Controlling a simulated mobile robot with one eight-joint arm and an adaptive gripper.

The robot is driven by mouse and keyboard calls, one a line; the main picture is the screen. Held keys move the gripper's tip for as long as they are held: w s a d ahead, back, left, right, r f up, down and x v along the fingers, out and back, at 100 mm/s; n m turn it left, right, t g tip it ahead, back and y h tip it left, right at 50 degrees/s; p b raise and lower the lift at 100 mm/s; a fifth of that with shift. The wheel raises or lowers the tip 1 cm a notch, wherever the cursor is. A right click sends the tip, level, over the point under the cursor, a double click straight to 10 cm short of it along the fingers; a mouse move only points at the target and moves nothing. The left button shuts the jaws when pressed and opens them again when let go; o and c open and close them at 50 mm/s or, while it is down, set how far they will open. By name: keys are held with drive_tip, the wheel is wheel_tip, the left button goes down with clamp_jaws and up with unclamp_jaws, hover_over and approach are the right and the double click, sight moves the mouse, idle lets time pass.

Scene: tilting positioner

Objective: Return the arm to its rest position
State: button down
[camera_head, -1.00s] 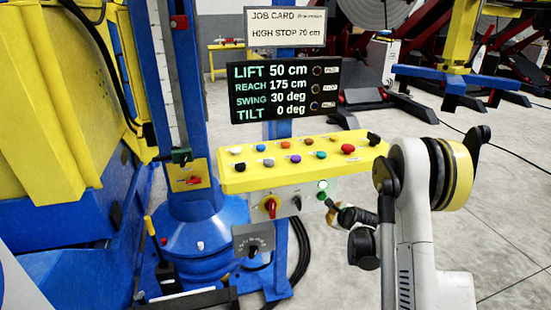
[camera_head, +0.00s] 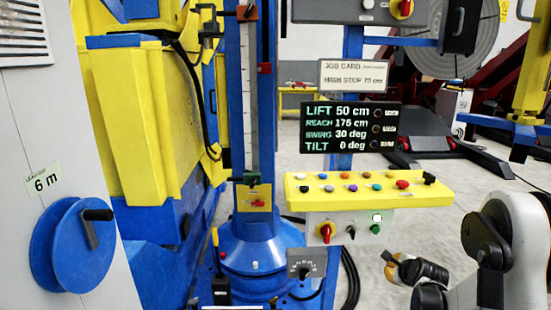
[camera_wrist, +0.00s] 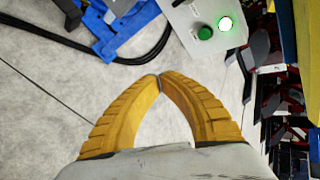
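My arm shows at the lower right of the head view. My gripper (camera_head: 387,258) is below and to the right of the control box and apart from it. In the wrist view my gripper (camera_wrist: 160,77) has its two yellow fingers together at the tips, with nothing between them. The wrist view also shows the control box (camera_wrist: 188,18) ahead, with a lit green-white lamp (camera_wrist: 225,23) and a green button (camera_wrist: 204,33).
The yellow button console (camera_head: 370,192) stands left of my arm. Above it are the display (camera_head: 350,128), reading lift 50, reach 175, swing 30, tilt 0, and the job card (camera_head: 353,74). A blue column (camera_head: 253,243) stands farther left. Grey floor (camera_head: 480,185) is open at right.

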drive_tip(key=s+a+r+n+g, duration=0.1)
drive_tip(key=s+a+r+n, duration=1.05)
drive_tip(key=r, duration=0.45)
drive_tip(key=s+a+n, duration=0.2)
drive_tip(key=s+n, duration=0.2)
drive_tip(key=s, duration=0.4)
drive_tip(key=s+a+r+n+g, duration=0.1)
drive_tip(key=s+a+n, duration=0.2)
drive_tip(key=s, duration=0.5)
drive_tip(key=s+a+n+g, duration=0.1)
drive_tip(key=s+n, duration=0.3)
drive_tip(key=s, duration=0.4)
drive_tip(key=shift+s+a+r+n+y, duration=0.15)
drive_tip(key=shift+s+a+n+y, duration=0.25)
drive_tip(key=shift+a, duration=0.25)
